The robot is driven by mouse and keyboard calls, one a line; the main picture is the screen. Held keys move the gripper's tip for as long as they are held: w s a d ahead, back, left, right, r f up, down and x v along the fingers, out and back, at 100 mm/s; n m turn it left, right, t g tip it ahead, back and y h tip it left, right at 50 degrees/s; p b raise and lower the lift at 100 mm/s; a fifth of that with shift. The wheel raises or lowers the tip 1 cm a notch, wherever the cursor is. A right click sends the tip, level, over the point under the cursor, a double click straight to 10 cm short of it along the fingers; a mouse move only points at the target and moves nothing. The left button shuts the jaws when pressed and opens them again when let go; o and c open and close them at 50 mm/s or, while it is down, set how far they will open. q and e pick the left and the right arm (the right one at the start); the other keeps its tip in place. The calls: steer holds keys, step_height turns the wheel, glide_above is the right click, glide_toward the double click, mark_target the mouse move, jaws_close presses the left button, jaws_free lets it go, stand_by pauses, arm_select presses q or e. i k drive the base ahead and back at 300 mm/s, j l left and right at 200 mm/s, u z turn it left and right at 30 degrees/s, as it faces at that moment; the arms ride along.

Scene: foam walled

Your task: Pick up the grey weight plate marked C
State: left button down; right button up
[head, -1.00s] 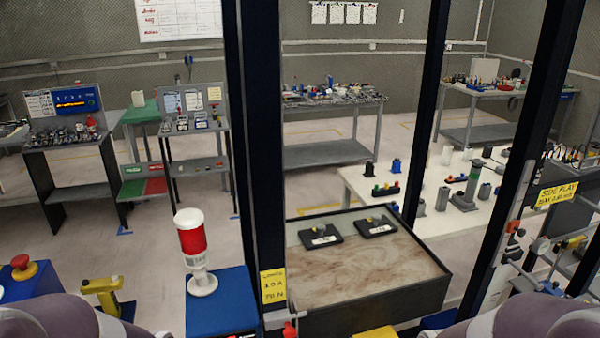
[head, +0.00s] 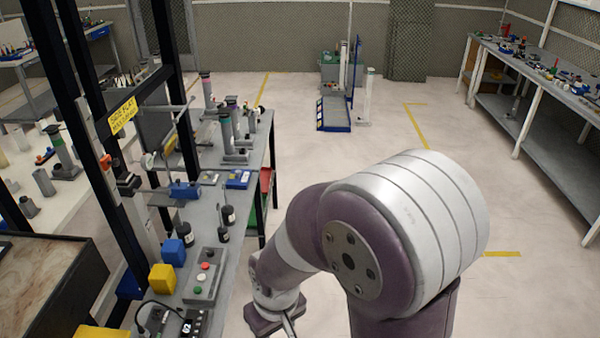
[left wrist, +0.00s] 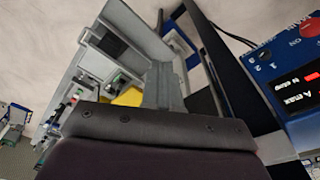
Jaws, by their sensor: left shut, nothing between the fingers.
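I cannot make out a grey weight plate marked C in either current view. My left gripper (left wrist: 163,88) shows in the left wrist view, shut and empty; it is outside the head view. My right arm fills the lower middle of the head view. Its gripper (head: 286,322) hangs at the bottom edge, beside the near end of the grey bench (head: 240,180), and is partly cut off. Its opening is hidden.
The bench holds a yellow block (head: 162,278), a blue block (head: 173,252), a button box (head: 206,276) and black cylinders (head: 228,214). A dark upright post (head: 85,130) stands at left. The floor (head: 520,220) at right is clear up to another workbench (head: 540,80).

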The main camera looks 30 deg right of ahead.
mark_target(211, 178)
steer(key=z, duration=0.55)
steer(key=i+l+u, duration=0.15)
steer(key=i+l, duration=0.4)
steer(key=i, duration=0.25)
steer(key=i+l+u, duration=0.2)
steer(key=i+l, duration=0.45)
steer(key=i+l+u, duration=0.15)
steer(key=i+l, duration=0.65)
steer(key=i+l+u, duration=0.2)
steer(key=i+l, duration=0.5)
steer(key=l, duration=0.15)
